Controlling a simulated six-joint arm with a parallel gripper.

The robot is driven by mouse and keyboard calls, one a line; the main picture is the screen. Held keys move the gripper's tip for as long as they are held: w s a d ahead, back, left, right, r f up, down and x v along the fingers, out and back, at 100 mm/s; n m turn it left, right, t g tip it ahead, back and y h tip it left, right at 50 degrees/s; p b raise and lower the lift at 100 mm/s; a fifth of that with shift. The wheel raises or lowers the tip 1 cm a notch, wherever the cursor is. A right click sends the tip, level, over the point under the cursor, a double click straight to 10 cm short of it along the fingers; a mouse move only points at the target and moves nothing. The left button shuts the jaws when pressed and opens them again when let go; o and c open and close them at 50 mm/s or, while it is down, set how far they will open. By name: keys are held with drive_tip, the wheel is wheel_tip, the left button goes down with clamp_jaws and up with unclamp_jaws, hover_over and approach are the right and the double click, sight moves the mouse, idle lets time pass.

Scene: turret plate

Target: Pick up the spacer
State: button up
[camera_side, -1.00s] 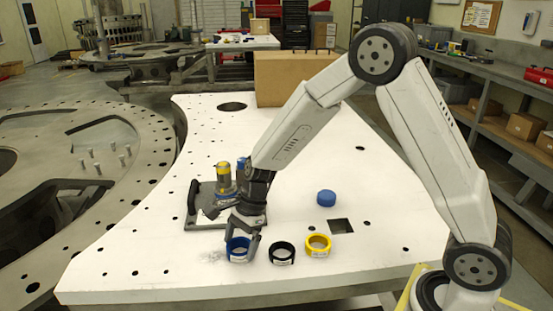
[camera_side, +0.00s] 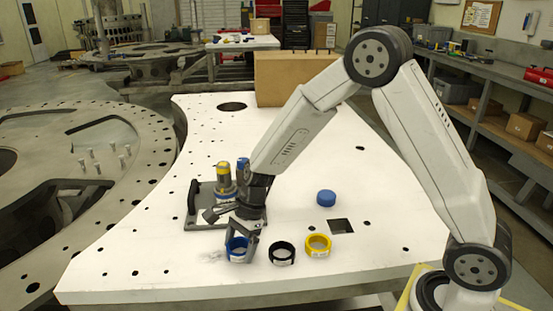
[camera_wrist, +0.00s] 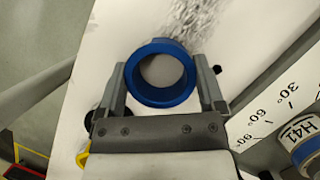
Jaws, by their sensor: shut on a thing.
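The spacer, a blue ring (camera_side: 237,252), is at the front left of the white plate. It looks upright and at plate level; I cannot tell whether it is lifted clear. My gripper (camera_side: 241,241) points down at it, with a finger on either side. In the wrist view the blue ring (camera_wrist: 161,96) sits between the two grey fingers, its open round hole facing the camera. The jaws are shut on it. The fingers hide part of its outer wall.
A black ring (camera_side: 282,260) stands close to the right, then a yellow ring (camera_side: 318,253). A blue cap (camera_side: 326,198) lies farther back. A grey fixture (camera_side: 192,217) with cylinders stands behind my gripper. The white plate (camera_side: 130,240) is clear to the left.

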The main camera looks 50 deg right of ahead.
drive_tip(key=shift+r, duration=0.15)
drive_tip(key=shift+r, duration=0.75)
drive_tip(key=s+d+r, duration=0.2)
drive_tip(key=s+r, duration=0.9)
drive_tip(key=s, duration=0.2)
drive_tip(key=shift+s, duration=0.4)
drive_tip(key=shift+r, duration=0.1)
drive_tip(key=shift+w, duration=0.1)
